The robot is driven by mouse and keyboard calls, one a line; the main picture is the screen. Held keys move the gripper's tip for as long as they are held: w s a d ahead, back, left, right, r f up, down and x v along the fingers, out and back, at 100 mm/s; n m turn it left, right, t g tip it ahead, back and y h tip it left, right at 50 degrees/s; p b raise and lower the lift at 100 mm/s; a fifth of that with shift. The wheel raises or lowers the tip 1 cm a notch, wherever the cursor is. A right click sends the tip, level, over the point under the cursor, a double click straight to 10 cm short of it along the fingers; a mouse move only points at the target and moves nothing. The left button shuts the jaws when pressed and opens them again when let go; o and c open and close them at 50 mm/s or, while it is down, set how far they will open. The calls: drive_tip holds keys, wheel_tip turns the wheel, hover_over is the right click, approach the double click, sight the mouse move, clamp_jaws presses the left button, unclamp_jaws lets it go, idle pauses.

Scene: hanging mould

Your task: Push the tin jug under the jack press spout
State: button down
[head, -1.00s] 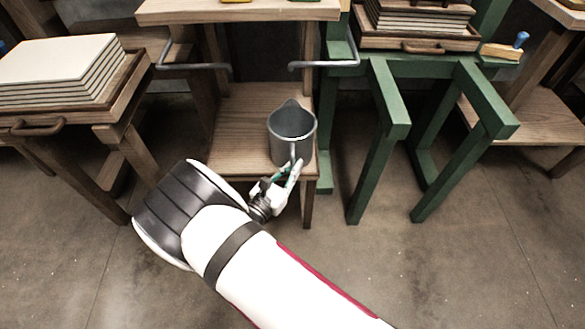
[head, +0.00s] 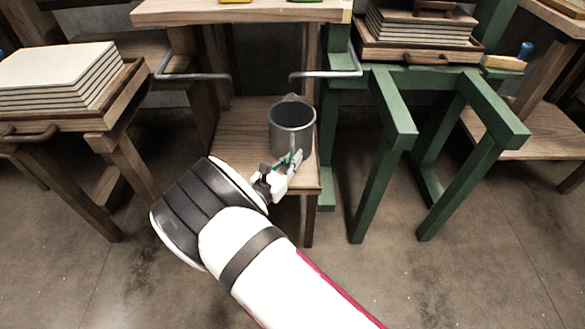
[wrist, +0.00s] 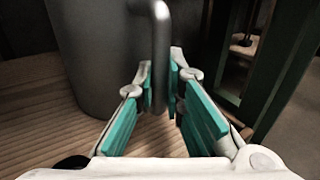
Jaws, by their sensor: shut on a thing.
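The grey tin jug (head: 291,128) stands upright on a low wooden shelf (head: 238,135), near its right side. In the wrist view the jug's wall (wrist: 92,55) fills the upper left and its vertical handle (wrist: 160,50) comes down between my fingers. My gripper (head: 294,160) is shut on the handle, at the jug's near side; its teal finger pads (wrist: 160,95) show in the wrist view. The jug's base is partly hidden by my gripper. I cannot make out the jack press spout in either view.
A wooden top (head: 245,13) overhangs the shelf, with metal bar handles (head: 325,74) in front. A green frame (head: 393,105) stands close on the right, bearing stacked boards (head: 415,25). Another stack (head: 60,65) is on the left table. The shelf left of the jug is clear.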

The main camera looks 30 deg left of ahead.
drive_tip(key=shift+w+a+f+b, duration=0.1)
drive_tip(key=shift+w+a+b, duration=0.65)
drive_tip(key=shift+w+b, duration=0.35)
drive_tip(key=shift+w+a+r+b, duration=0.1)
drive_tip(key=shift+w+a+b, duration=0.6)
drive_tip(key=shift+w+b, duration=0.4)
drive_tip(key=shift+w+a+f+b, duration=0.1)
drive_tip(key=shift+w+a+b, duration=0.7)
drive_tip(key=shift+w, duration=0.55)
drive_tip(key=shift+w+a+b, duration=0.25)
drive_tip(key=shift+w+a, duration=0.1)
drive_tip(key=shift+w, duration=0.2)
drive_tip(key=shift+w+a+b, duration=0.2)
drive_tip(key=shift+w+a, duration=0.1)
drive_tip(key=shift+w, duration=0.25)
drive_tip(key=c, duration=1.6)
unclamp_jaws()
drive_tip(key=shift+s, duration=0.1)
drive_tip(key=s, duration=1.1)
drive_tip(key=shift+s+a, duration=0.2)
drive_tip(key=shift+s, duration=0.2)
